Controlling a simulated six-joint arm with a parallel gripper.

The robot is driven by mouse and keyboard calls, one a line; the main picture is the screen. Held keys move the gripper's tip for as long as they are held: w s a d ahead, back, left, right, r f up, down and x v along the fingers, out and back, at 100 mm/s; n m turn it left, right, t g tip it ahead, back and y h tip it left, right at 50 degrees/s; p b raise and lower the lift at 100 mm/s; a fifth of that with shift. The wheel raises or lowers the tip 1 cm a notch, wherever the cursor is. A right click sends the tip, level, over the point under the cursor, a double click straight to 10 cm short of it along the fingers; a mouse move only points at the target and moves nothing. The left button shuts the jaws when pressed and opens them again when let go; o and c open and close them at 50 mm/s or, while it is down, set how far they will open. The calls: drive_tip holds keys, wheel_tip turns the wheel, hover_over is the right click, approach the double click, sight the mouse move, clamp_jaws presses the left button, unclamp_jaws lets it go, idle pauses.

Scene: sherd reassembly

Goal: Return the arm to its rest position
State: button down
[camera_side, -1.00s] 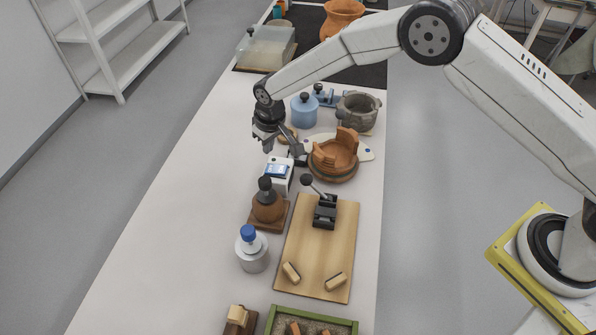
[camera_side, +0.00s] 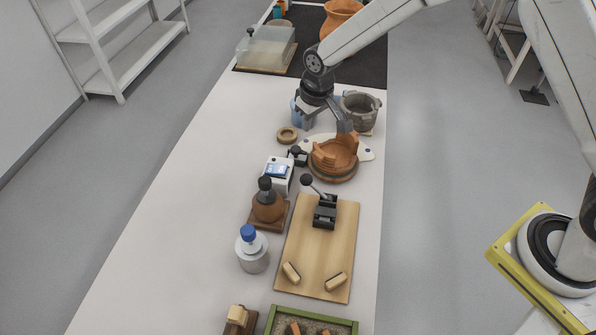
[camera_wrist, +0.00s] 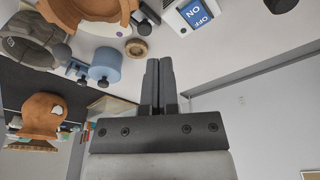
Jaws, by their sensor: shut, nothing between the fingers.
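My gripper (camera_side: 344,128) is shut and empty, above the bench at the far half of the side view. In that view its fingers overlap the back of the partly rebuilt terracotta bowl (camera_side: 333,168), which sits on a round stand. In the wrist view the shut fingers (camera_wrist: 158,64) stand apart from the bowl (camera_wrist: 90,8), with nothing between them.
A stone mortar (camera_side: 360,108) stands close right of my gripper. A clear box (camera_side: 268,46) and an orange pot (camera_side: 341,16) are behind. The bench's left strip is clear.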

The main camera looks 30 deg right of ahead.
drive_tip(key=s+d+r, duration=0.2)
drive_tip(key=s+d, duration=0.2)
drive_tip(key=s, duration=0.3)
drive_tip(key=s+d+r+m, duration=0.1)
drive_tip(key=s+d, duration=0.3)
drive_tip(key=s, duration=0.4)
drive_tip(key=s+d+r+m, duration=0.1)
drive_tip(key=s+d+r, duration=0.2)
drive_tip(key=s, duration=0.4)
drive_tip(key=shift+s+d+r+t, duration=0.2)
drive_tip(key=shift+d+t, duration=0.1)
drive_tip(key=shift+d, duration=0.35)
